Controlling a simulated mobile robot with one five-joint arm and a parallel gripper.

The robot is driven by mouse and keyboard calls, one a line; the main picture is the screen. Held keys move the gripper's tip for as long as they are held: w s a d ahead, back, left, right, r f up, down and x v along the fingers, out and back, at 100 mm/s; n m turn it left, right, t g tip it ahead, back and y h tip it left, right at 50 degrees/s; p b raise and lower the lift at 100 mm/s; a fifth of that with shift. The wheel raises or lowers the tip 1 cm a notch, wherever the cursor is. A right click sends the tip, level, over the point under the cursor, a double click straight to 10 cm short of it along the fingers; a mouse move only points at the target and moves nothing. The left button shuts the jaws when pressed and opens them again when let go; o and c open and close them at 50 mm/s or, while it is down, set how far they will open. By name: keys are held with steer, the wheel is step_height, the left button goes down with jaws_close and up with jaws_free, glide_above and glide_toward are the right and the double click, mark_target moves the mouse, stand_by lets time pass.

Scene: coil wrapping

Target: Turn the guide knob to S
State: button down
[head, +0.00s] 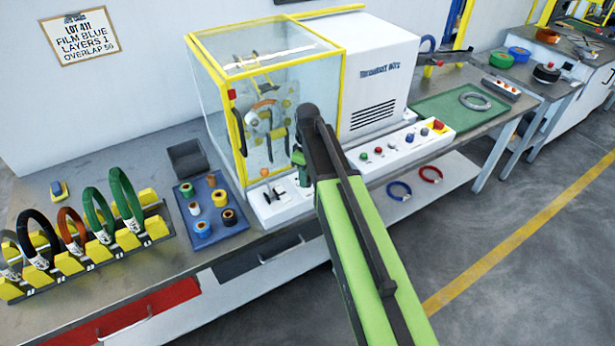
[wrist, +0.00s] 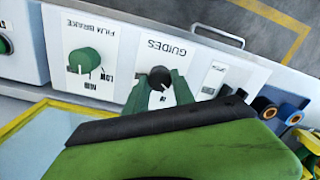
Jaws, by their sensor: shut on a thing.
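The guide knob (wrist: 158,76) is a dark round knob on a white panel marked GUIDES in the wrist view. The lettering appears upside down there. My gripper (wrist: 161,86) has its two green fingers on either side of the knob and is shut on it. The fingers and the green gripper body hide the knob's lower part and most of its scale, so I cannot tell which letter it points at. In the head view my gripper (head: 300,166) is at the front of the wrapping machine (head: 240,110), and the guide knob is hidden behind my arm.
A green film brake knob (wrist: 84,60) sits left of the guide knob in the wrist view. A control strip (head: 405,145) with buttons, a tape tray (head: 228,228) and a coil rack (head: 85,262) flank the machine.

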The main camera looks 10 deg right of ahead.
steer(key=shift+w+n, duration=0.1)
steer(key=shift+n, duration=1.7)
steer(key=c, duration=1.1)
jaws_free()
steer(key=shift+o, duration=0.2)
step_height(320, 180, up, 18)
steer(key=p, duration=1.7)
steer(key=shift+f, duration=0.2)
steer(key=shift+w+f, duration=0.1)
